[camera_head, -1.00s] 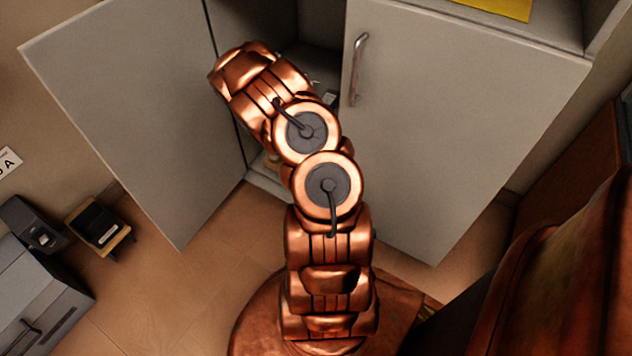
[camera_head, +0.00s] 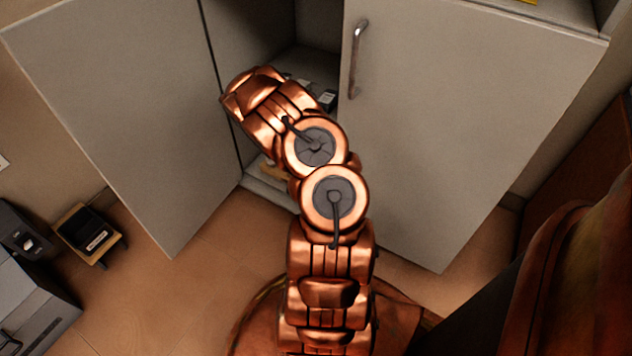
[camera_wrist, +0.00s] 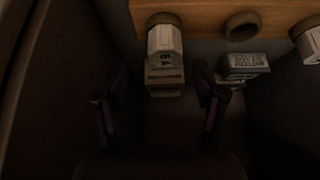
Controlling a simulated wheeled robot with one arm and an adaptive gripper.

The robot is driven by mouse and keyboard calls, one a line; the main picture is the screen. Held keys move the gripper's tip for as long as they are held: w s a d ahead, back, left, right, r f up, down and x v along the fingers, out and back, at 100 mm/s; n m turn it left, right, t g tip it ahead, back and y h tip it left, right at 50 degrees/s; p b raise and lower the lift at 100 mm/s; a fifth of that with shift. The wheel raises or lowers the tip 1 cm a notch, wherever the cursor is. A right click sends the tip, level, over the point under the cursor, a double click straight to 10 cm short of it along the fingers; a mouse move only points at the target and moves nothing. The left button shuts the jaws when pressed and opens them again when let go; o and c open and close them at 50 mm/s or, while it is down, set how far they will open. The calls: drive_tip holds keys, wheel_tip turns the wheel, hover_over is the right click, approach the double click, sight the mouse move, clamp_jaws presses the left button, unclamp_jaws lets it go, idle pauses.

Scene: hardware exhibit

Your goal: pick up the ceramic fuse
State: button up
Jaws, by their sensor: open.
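In the wrist view, the open fingers of my gripper (camera_wrist: 158,82) stand apart with nothing held between them. Ahead of the gap is a pale piece with a rounded end and a dark mark (camera_wrist: 163,44), which may be the ceramic fuse; the picture is too dark to be sure. A stepped, grey-beige block (camera_wrist: 165,78) shows just below it, between the fingers. A similar white piece (camera_wrist: 311,42) is cut by the right edge. In the head view my arm reaches into the open cabinet and hides my gripper.
A wooden board with a round hole (camera_wrist: 241,26) crosses the top of the wrist view. A labelled box (camera_wrist: 245,66) lies right of the right finger. Cabinet doors stand open left (camera_head: 115,120) and right (camera_head: 450,130) of my arm. A small stand (camera_head: 90,234) is on the floor at left.

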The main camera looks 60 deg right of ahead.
drive_tip(key=shift+w+d+f+b, duration=0.2)
drive_tip(key=shift+f+b, duration=0.05)
drive_tip(key=shift+f, duration=0.2)
drive_tip(key=shift+w+d+f+b, duration=0.15)
drive_tip(key=shift+f+b, duration=0.05)
drive_tip(key=shift+f, duration=0.25)
drive_tip(key=shift+b+x, duration=0.3)
drive_tip(key=shift+x, duration=0.85)
drive_tip(key=shift+d, duration=0.1)
drive_tip(key=c, duration=1.2)
